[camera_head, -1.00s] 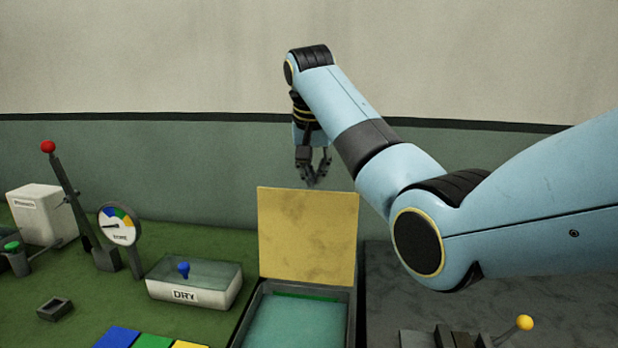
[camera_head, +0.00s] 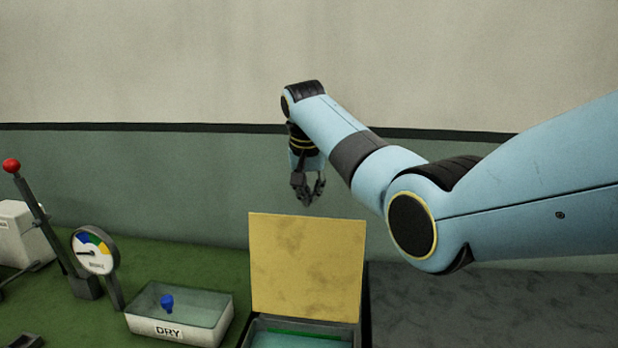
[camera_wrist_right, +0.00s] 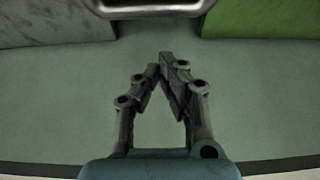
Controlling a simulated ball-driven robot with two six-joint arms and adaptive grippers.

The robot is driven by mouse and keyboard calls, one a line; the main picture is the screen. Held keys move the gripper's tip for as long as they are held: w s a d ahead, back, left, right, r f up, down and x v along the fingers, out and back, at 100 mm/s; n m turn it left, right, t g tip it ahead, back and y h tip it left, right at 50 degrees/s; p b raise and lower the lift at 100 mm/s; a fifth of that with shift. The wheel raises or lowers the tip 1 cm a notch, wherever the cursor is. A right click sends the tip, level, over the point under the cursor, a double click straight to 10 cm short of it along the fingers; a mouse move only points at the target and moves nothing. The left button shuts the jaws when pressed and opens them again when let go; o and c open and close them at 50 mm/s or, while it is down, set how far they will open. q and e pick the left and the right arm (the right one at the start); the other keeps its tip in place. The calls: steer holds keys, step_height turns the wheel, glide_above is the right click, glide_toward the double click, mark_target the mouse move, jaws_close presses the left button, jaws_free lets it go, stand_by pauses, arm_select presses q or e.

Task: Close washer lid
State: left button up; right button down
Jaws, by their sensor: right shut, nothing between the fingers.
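The washer's yellow lid (camera_head: 306,265) stands open and upright at the back of the washer tub (camera_head: 258,334) in the head view. Only the tub's top rim and a strip of its teal inside show at the bottom edge. My right gripper (camera_head: 308,202) is shut and empty, pointing down, just above and beyond the lid's top edge, apart from it as far as I can tell. In the right wrist view the fingers (camera_wrist_right: 165,60) come together over the teal wall, and a metal rim (camera_wrist_right: 150,8) shows at the top edge. My left gripper is out of view.
Left of the washer are a clear-topped DRY box (camera_head: 180,312) with a blue knob, a round dial gauge (camera_head: 94,251) and a red-knobbed lever (camera_head: 38,205) on the green top. A dark grey surface (camera_head: 490,310) lies clear on the right. The wall stands behind.

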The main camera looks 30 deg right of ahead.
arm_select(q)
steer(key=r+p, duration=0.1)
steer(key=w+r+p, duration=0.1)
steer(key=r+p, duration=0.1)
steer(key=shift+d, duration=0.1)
arm_select(e)
steer(key=shift+s+a+f, duration=0.4)
steer(key=shift+s+f, duration=0.1)
steer(key=shift+f, duration=0.15)
steer(key=shift+s+a+f, duration=0.35)
steer(key=shift+s+f, duration=0.15)
steer(key=shift+f, duration=0.1)
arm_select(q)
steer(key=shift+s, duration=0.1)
